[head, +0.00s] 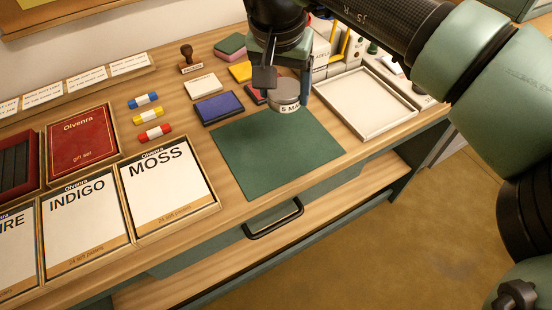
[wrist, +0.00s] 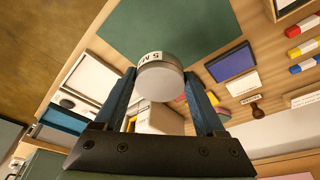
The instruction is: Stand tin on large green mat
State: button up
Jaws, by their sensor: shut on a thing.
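The tin (head: 286,92) is a small grey round tin with a white label, of which part of the lettering shows. My gripper (head: 283,88) is shut on it and holds it at the back edge of the large green mat (head: 275,155). In the wrist view the tin (wrist: 160,80) sits between my two blue fingers, and the green mat (wrist: 165,28) lies beyond it. The mat is bare. I cannot tell for sure whether the tin touches the mat or hangs above it.
A blue ink pad (head: 219,108) lies left of the mat's back edge. An empty white tray (head: 365,103) is to the right. Pastel boxes, including the MOSS box (head: 168,190), stand at left. Coloured sticks (head: 147,117) lie behind them. The table's front edge is near the mat.

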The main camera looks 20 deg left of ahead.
aim_at(276, 140)
jog(key=shift+s+a+f+b, duration=0.15)
jog(key=shift+a+f+b, duration=0.25)
jog(key=shift+a+b, duration=0.2)
jog(key=shift+f, duration=0.25)
notch_tip(276, 140, down, 9)
jog(key=shift+s+f+b, duration=0.1)
jog(key=shift+f+b, duration=0.1)
jog(key=shift+b, duration=0.85)
jog(key=o, duration=1.4)
jog(key=shift+c, duration=0.2)
jog(key=p+v, duration=0.2)
jog(key=v, duration=1)
